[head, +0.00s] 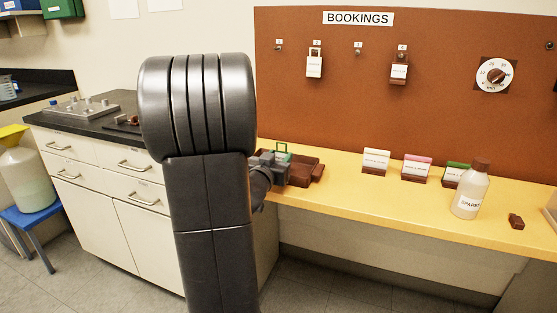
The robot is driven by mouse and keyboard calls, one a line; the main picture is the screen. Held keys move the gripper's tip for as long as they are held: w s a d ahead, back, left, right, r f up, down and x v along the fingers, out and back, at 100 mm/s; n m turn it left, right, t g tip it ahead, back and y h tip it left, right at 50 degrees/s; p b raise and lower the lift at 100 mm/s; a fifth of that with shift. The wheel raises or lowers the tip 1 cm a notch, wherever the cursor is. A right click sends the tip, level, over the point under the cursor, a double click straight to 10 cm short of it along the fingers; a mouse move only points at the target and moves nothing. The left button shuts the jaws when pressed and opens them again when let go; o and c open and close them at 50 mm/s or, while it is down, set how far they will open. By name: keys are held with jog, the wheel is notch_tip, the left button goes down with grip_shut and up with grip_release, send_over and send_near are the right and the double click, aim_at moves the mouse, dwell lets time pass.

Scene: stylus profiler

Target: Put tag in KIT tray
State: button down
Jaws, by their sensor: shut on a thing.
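Most of the tag is hidden by the gripper. A brown tray (308,168) lies on the bench just behind and right of the gripper; no KIT lettering is readable on it. The gripper overlaps the tray's left part in the head view, and I cannot tell whether the tag touches the tray. Two other tags hang on the BOOKINGS board, a white one (314,66) and a brown-and-white one (399,73).
Three card holders (415,169) stand right of the tray. Further right are a SPARES bottle (469,192) and a small brown block (516,221). A dial (495,76) is on the board. My arm hides part of the cabinet (90,185) at left.

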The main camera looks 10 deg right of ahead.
jog(key=shift+f, duration=0.15)
jog(key=c, duration=0.8)
grip_release()
jog(key=shift+c, duration=0.2)
jog(key=shift+s+a+r, duration=0.15)
jog(key=shift+r, duration=0.05)
jog(key=p+v, duration=0.1)
jog(key=v, duration=1)
jog(key=shift+s, duration=0.3)
jog(key=shift+a, duration=0.1)
